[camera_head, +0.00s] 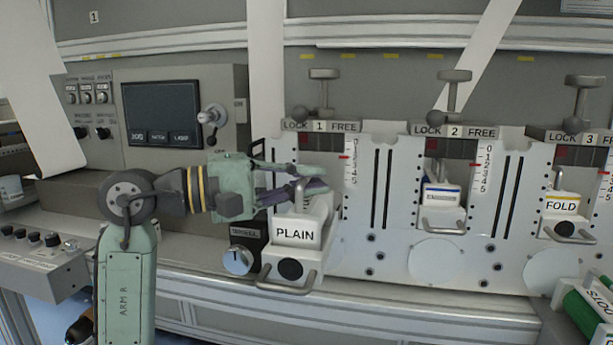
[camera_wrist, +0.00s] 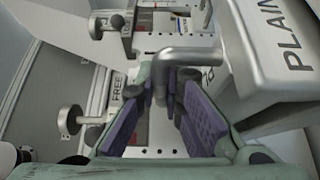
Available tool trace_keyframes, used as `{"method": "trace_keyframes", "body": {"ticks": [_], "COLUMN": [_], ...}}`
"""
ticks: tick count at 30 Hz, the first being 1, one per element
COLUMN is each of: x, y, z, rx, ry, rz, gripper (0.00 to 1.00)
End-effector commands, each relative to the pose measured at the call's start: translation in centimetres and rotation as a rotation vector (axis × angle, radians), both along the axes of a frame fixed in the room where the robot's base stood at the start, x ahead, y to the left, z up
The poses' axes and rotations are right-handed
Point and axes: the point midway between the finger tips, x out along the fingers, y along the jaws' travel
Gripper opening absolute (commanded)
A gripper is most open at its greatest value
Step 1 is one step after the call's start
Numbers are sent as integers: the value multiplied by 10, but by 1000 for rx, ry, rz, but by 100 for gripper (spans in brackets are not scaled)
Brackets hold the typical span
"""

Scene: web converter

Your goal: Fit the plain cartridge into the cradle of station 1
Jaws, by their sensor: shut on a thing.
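The plain cartridge (camera_head: 295,233) is a white box with a PLAIN label. It stands in front of station 1 (camera_head: 345,210), directly above a white cradle (camera_head: 262,272) with a black disc and a front bar handle. I cannot tell whether it is seated or slightly above. My gripper (camera_head: 308,180) comes from the left and is shut on the cartridge's grey bent handle (camera_head: 299,192). In the wrist view, my gripper (camera_wrist: 167,95) has its purple pads on either side of the handle (camera_wrist: 190,55); the cartridge (camera_wrist: 275,60) shows at right.
Station 1's T-handled lock (camera_head: 324,88) is above its dark opening. Station 2 holds a white-and-blue cartridge (camera_head: 441,194); station 3 holds a FOLD cartridge (camera_head: 562,204). A control panel with a screen (camera_head: 162,112) is at left, a blue-faced knob (camera_head: 238,261) beside the cradle, green rolls (camera_head: 585,315) at lower right.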

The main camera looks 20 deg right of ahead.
Motion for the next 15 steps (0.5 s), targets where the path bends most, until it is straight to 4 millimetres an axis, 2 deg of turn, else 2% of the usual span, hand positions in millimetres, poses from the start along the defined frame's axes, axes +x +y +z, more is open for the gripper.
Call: {"method": "trace_keyframes", "body": {"ticks": [10,11,15], "x": [-1,0,0], "y": [0,0,0], "z": [-3,-3,-2], "rx": [-2,0,0], "ry": [-1,-1,-1], "rz": [0,0,0], "gripper": [0,10,20]}}
